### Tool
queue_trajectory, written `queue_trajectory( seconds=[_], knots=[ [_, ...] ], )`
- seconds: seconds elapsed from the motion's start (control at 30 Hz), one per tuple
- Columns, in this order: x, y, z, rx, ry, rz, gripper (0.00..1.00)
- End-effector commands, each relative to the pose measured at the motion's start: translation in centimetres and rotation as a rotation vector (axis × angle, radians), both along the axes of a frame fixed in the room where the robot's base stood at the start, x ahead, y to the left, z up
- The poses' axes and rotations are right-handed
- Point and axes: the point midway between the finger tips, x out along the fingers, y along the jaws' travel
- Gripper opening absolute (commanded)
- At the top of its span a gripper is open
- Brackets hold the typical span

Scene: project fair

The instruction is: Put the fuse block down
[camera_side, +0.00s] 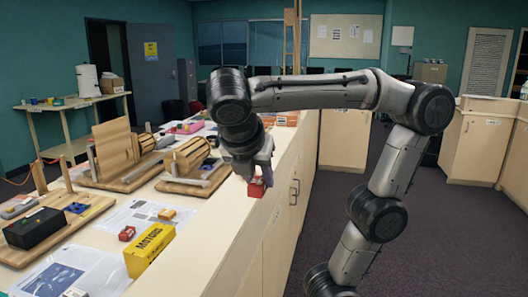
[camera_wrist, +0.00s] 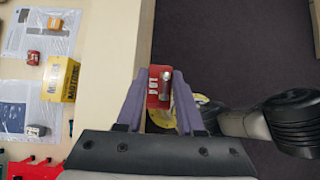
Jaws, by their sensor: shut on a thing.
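My gripper (camera_side: 259,172) is shut on the red fuse block (camera_side: 257,189), which hangs at its tips by the counter's front edge. In the wrist view the block (camera_wrist: 153,90) sits between the purple fingers of my gripper (camera_wrist: 157,92), with white marking on its face and a metallic part at its right. In that view the block is seen against the strip along the counter edge and the dark floor. I cannot tell its height relative to the counter top (camera_side: 205,232). The fingers hide part of its sides.
A yellow MOTORS box (camera_side: 150,250) stands near the counter edge. Wooden boards with coils (camera_side: 190,155) fill the counter behind. Bare counter lies right of the box.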

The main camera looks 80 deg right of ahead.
Motion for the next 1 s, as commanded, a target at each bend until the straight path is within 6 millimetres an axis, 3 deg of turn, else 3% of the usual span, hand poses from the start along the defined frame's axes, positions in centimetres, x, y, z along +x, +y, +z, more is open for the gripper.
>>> queue_trajectory(
  seconds=[0.37,0.5,0.7,0.87,1.0],
  knots=[
    [7.1,-2.9,-3.5,-0.002,0.008,-0.006,0.00],
    [9.3,-3.8,-5.8,-0.001,0.008,-0.004,0.00],
    [11.3,-4.5,-8.3,-0.001,0.005,-0.002,0.00],
    [12.0,-4.7,-9.0,-0.001,0.003,-0.001,0.00],
    [12.5,-5.0,-10.8,-0.001,0.007,-0.001,0.00]
  ],
)
